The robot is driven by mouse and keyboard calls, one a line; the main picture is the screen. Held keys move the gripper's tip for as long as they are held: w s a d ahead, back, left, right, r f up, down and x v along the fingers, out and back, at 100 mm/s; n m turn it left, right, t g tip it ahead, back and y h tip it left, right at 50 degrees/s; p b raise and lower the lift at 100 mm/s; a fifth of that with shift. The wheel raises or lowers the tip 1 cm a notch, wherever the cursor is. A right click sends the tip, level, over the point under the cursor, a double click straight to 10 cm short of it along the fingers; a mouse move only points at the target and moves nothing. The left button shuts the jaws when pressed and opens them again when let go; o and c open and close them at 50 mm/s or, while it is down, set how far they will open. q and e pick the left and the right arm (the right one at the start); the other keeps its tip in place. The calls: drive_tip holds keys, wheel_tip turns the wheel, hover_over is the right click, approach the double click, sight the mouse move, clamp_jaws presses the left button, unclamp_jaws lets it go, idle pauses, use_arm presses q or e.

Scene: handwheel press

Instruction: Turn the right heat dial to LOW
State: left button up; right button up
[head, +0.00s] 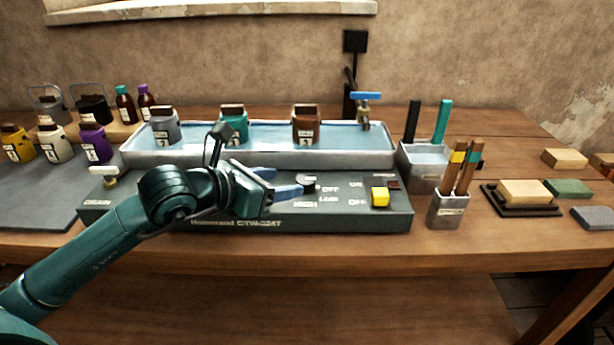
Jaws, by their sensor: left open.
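A dark heat dial (307,183) with a pale edge sits on the grey control panel (240,217). The words OFF, LOW and HIGH are printed beside and below it. I cannot read where its pointer stands. My left gripper (287,182) reaches in from the left, low over the panel, with its blue fingers open and their tips close to the dial's left side. I cannot tell whether they touch it. The gripper and wrist cover the panel's middle left, so another dial there could be hidden. My right gripper is not in view.
A yellow switch (380,196) stands right of the dial, and a DRAIN knob (108,178) is at the panel's left. Behind is a water bath (390,160) with several bottles and a blue-handled tap (366,97). A brush holder (448,211) stands close right.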

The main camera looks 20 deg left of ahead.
sight(305, 180)
use_arm(q)
drive_tip(key=x, duration=0.7)
drive_tip(key=shift+w+d+f+p, duration=0.15)
drive_tip(key=shift+w+d+p, duration=0.1)
drive_tip(key=shift+w+p, duration=0.05)
drive_tip(key=shift+c, duration=0.2)
drive_tip(key=c, duration=0.9)
